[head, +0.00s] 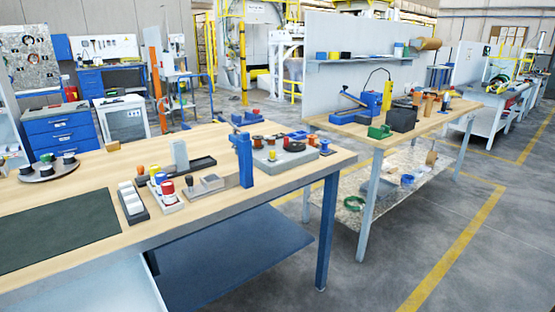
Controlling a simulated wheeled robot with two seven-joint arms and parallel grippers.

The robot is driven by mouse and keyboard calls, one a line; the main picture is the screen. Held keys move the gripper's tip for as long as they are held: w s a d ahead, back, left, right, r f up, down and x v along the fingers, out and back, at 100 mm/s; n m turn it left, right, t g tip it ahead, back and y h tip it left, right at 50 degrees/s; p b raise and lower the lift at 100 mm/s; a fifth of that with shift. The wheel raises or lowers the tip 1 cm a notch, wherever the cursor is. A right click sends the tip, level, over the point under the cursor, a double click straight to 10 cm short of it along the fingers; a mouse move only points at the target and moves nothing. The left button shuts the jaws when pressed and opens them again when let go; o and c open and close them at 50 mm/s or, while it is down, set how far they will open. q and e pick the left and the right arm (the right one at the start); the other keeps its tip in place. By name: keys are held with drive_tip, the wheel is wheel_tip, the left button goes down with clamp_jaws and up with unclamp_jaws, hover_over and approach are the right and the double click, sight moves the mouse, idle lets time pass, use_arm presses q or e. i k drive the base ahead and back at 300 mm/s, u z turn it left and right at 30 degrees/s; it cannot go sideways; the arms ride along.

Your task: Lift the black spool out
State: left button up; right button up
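No black spool can be singled out with certainty. A grey board (283,159) near the table's right end carries several small coils in orange, red and dark colours, too small to tell apart well. Neither of my grippers is in view.
The near wooden table (95,190) has a dark green mat (50,235) at front left. A blue upright post (244,158), a white-and-black cup rack (132,203) and small blocks stand mid-table. A second bench (440,122) stands at right, with a floor gap between.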

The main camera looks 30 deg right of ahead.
sight(258, 145)
drive_tip(key=z, duration=0.95)
